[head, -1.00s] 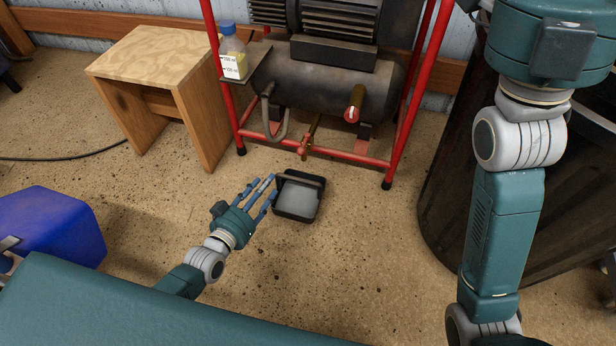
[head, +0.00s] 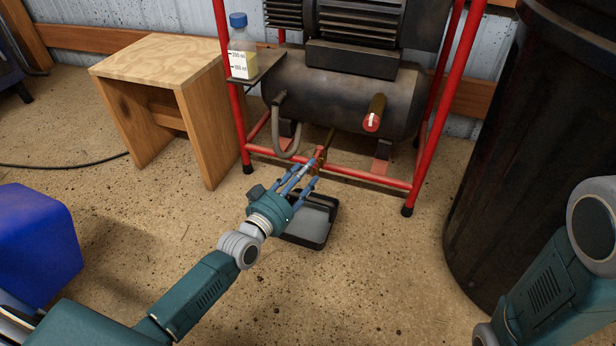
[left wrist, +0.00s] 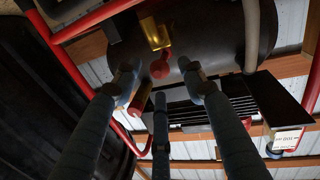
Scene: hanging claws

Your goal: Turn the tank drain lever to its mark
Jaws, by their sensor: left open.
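The drain valve under the black tank (head: 335,92) has a brass body (left wrist: 154,33) and a small red lever (left wrist: 160,67). In the head view the red lever (head: 321,154) shows just past my fingertips, partly covered by them. My left gripper (head: 311,173) reaches in over the tray, fingers open and pointing at the lever. In the left wrist view its fingertips (left wrist: 159,82) are spread around the lever in the picture; I cannot tell whether they touch it. The lever's mark cannot be made out. My right gripper is out of view.
A red-ended handle (head: 374,113) sticks out from the tank. The red frame (head: 350,174) surrounds the tank. A black tray (head: 320,240) lies below my gripper. A bottle (head: 241,50) stands on a side shelf, beside a wooden stool (head: 160,67). A dark bin (head: 515,160) stands right.

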